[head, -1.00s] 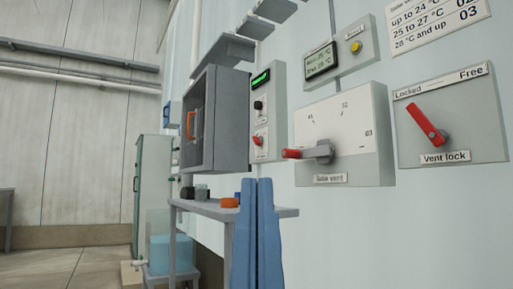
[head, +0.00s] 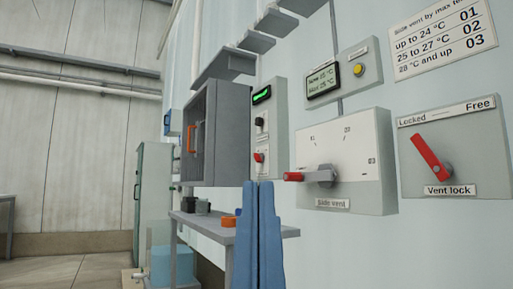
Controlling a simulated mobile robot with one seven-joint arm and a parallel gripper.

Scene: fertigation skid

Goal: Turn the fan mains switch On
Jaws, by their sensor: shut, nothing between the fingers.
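My gripper (head: 258,184) shows as two blue fingers pointing up at the lower middle of the head view, shut together and empty. Behind and just above the fingertips is a narrow grey control box (head: 268,110) with a lit green display, a black knob (head: 260,121) and a small red switch handle (head: 259,157). Its labels are too small to read, so I cannot tell whether this red handle is the fan mains switch or how it is set. The fingertips appear below the red handle; whether they touch anything cannot be told.
Right of the fingers, the side vent lever (head: 297,176) with a red grip sticks out leftward. The vent lock (head: 431,154) is farther right.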

